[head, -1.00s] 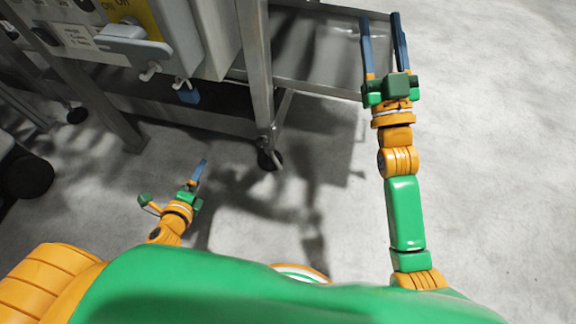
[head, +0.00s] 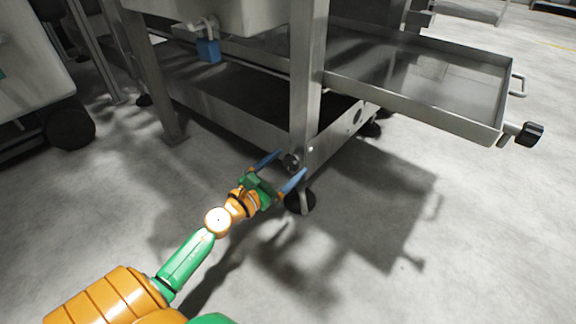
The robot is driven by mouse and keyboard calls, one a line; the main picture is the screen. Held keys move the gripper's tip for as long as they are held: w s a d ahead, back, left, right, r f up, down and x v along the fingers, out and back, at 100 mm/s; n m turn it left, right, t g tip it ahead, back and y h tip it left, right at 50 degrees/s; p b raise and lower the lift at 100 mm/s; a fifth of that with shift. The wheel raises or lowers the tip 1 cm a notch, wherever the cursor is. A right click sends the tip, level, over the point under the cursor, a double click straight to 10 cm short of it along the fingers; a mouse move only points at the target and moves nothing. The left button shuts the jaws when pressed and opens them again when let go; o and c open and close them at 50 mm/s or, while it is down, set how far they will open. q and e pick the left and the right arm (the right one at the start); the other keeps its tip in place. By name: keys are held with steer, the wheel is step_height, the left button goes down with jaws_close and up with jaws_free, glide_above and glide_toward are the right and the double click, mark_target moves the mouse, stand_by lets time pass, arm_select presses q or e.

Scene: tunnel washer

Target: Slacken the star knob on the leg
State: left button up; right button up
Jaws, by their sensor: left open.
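The star knob (head: 291,160) is a small dark knob low on the front of the grey metal leg (head: 305,95), just above the leg's black foot. My left gripper (head: 289,166) is open, its two blue fingers pointing at the leg. The knob shows between the fingertips, one finger to its upper left and one to its lower right. I cannot tell whether either finger touches it. My right gripper is out of view.
A metal tray (head: 420,85) juts out to the right, with a black knob (head: 531,133) at its outer corner. A blue padlock-like block (head: 208,50) hangs at the upper left. A dark wheel (head: 70,129) stands at the left. The floor right of the leg is clear.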

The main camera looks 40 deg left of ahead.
arm_select(q)
steer(key=shift+w, duration=0.1)
steer(key=c, duration=1.4)
